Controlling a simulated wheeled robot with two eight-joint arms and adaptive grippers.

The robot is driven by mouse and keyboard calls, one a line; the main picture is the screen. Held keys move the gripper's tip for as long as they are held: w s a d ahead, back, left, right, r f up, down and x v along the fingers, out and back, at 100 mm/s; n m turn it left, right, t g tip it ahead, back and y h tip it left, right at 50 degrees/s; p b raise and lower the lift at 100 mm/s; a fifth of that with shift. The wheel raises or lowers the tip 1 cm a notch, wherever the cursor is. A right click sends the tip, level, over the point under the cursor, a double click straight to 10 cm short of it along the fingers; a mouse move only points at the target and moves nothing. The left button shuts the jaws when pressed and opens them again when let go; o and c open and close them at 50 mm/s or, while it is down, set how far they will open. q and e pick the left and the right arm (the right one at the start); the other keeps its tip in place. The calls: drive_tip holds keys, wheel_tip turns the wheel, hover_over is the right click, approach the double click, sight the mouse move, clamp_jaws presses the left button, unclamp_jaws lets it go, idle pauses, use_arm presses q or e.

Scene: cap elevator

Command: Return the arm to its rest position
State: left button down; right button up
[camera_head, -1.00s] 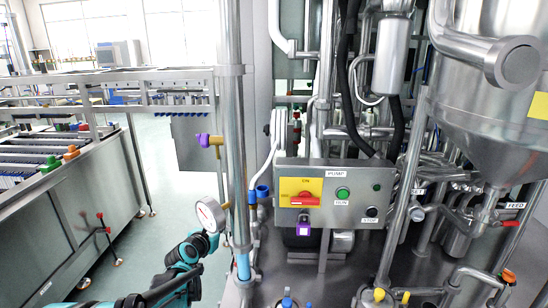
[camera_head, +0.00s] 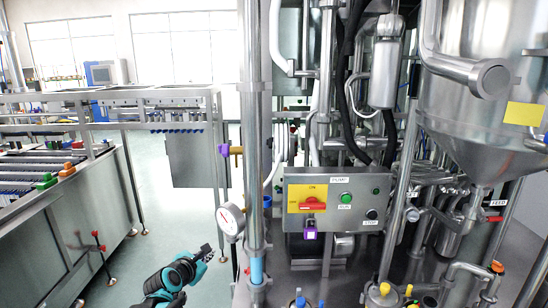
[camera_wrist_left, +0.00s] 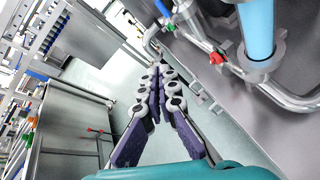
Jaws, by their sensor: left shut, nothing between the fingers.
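My left arm (camera_head: 168,280) is teal and black and comes in at the bottom, left of the upright steel pipe. My left gripper (camera_head: 207,250) is at its end, below and left of the pressure gauge (camera_head: 230,221), over open floor. In the left wrist view the purple-padded fingers of my left gripper (camera_wrist_left: 158,72) come together at their tips, with nothing between them. No contact with the machine is visible. My right gripper is not in view.
The pump control panel (camera_head: 336,199), with a red switch on a yellow plate, stands right of the steel pipe (camera_head: 252,150). A red-handled valve (camera_wrist_left: 217,57) and piping lie right of the fingers in the wrist view. A conveyor bench (camera_head: 62,225) stands left, with clear floor between.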

use_arm(q)
drive_tip(key=s+d+f+m+g+y, duration=0.1)
drive_tip(key=s+f+m+g, duration=0.2)
drive_tip(key=s+m, duration=1.1)
drive_tip(key=s+d+f+m+g+y+b, duration=0.1)
drive_tip(key=s+f+m+g, duration=0.2)
drive_tip(key=s+m, duration=1.1)
drive_tip(key=s+f, duration=0.1)
drive_tip(key=s, duration=0.6)
drive_tip(key=shift+d+f, duration=0.3)
